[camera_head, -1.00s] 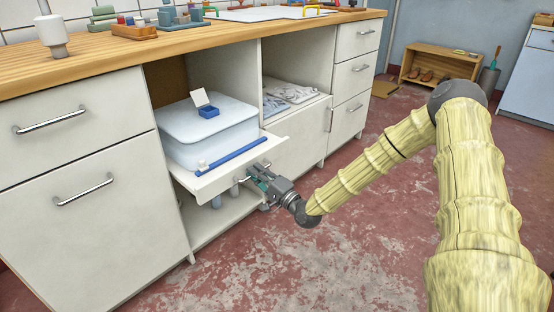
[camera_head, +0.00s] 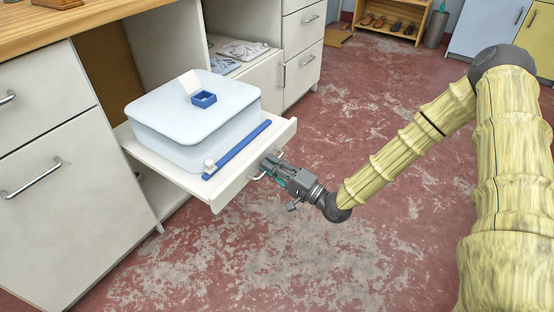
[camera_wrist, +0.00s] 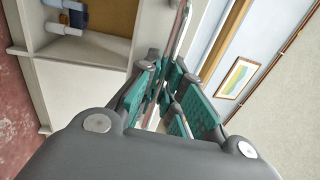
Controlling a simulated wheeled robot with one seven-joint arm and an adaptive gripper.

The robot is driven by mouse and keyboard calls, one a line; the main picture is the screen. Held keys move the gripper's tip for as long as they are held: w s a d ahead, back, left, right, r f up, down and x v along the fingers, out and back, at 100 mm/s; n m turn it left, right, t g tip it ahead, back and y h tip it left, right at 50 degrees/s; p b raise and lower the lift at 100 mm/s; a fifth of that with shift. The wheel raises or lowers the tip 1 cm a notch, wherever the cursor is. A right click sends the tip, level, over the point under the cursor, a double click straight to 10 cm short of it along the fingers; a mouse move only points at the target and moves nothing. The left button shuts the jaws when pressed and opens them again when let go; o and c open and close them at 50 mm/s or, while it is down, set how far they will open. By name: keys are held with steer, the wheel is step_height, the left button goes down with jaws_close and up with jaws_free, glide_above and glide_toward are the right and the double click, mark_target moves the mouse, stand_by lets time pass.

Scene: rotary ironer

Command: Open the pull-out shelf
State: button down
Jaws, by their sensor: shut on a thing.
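The white pull-out shelf (camera_head: 238,187) sticks well out of the cabinet in the head view. A metal bar handle (camera_head: 257,177) sits on its front. My gripper (camera_head: 268,168) is shut on that handle, from the front right of the shelf. In the wrist view the green-padded fingers (camera_wrist: 172,88) close around the metal bar (camera_wrist: 181,32).
Cabinet drawers and doors (camera_head: 45,150) stand to the left, with more drawers (camera_head: 302,55) to the right. Folded cloths (camera_head: 243,50) lie in an open compartment. A wooden shoe rack (camera_head: 391,22) stands at the back. The red floor before the shelf is clear.

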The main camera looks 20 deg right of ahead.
steer(key=shift+s+f, duration=0.1)
steer(key=shift+s, duration=0.1)
steer(key=c, duration=1.5)
jaws_free()
steer(key=shift+d, duration=0.1)
steer(key=v, duration=1.2)
